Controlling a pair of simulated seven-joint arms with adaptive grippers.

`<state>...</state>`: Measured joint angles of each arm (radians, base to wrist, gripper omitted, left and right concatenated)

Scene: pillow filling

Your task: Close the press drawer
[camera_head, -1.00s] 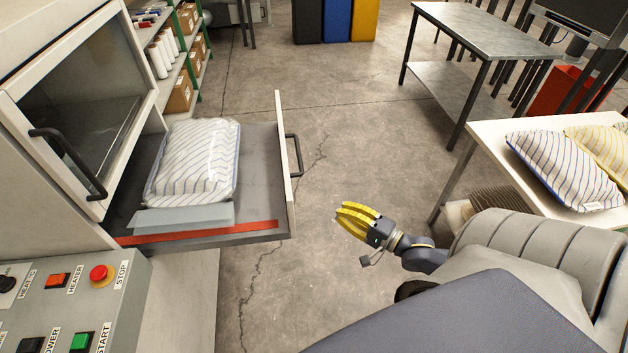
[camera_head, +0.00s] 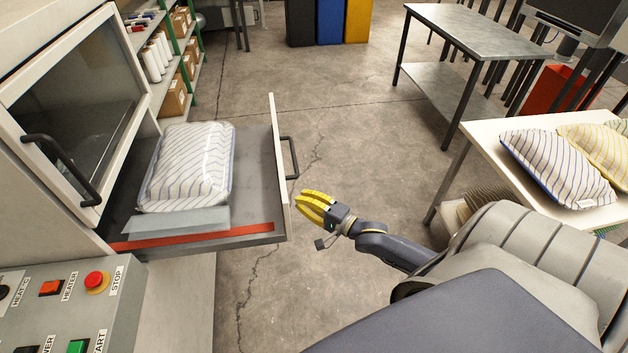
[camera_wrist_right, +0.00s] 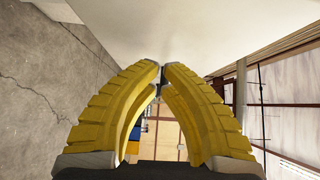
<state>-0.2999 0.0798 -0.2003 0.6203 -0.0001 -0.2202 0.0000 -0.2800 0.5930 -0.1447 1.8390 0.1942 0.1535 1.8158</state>
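The press drawer (camera_head: 250,160) is pulled out of the press, with its pale front panel (camera_head: 281,200) toward the middle of the room. A dark bar handle (camera_head: 294,158) is on that panel. A striped pillow in clear wrapping (camera_head: 188,168) lies in the drawer. My right gripper (camera_head: 301,202) is just right of the front panel, below the handle in the picture, and appears apart from it. Its yellow fingers are together; in the right wrist view the tips (camera_wrist_right: 160,69) nearly meet, with nothing clearly held. My left gripper is not in view.
The press window with a black handle (camera_head: 62,168) is above the drawer. A control panel (camera_head: 70,300) is at lower left. Striped pillows (camera_head: 560,168) lie on a white table (camera_head: 480,135) at right. The floor beyond the drawer is clear.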

